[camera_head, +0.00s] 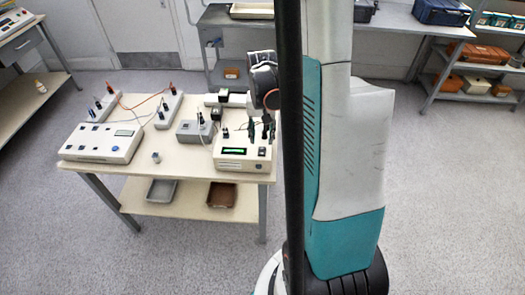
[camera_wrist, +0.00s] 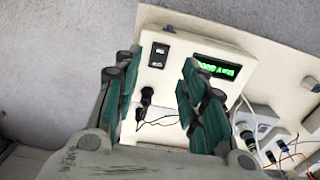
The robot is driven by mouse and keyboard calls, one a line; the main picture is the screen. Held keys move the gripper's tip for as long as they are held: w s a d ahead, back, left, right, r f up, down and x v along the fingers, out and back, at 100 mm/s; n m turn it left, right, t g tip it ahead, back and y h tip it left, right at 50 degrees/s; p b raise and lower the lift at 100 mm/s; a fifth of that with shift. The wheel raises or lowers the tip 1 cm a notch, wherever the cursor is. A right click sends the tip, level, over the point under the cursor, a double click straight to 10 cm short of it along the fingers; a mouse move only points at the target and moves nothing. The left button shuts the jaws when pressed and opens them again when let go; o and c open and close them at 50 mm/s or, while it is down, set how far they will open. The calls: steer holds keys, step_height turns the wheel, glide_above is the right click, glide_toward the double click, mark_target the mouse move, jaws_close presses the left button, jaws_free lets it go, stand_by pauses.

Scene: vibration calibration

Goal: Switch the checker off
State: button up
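The checker (camera_head: 258,164) is a cream box at the right front of the table. In the wrist view its panel (camera_wrist: 195,38) carries a green display (camera_wrist: 216,67), which is lit with small, hard-to-read characters. A black rocker switch (camera_wrist: 159,54) sits beside the display. Black plugs with thin leads (camera_wrist: 146,97) are in the panel. My gripper (camera_wrist: 160,70) is over the panel, its two green-padded fingers apart with nothing between them but the panel behind.
A grey box (camera_head: 195,130) with posts and leads is left of the checker. Terminal strips (camera_head: 168,110) with an orange lead stand behind. Trays (camera_head: 221,195) lie on the lower shelf.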

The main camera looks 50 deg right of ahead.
mark_target(262, 154)
step_height(262, 154, down, 8)
steer(key=shift+r+b, duration=0.25)
steer(key=shift+b, duration=0.95)
jaws_close()
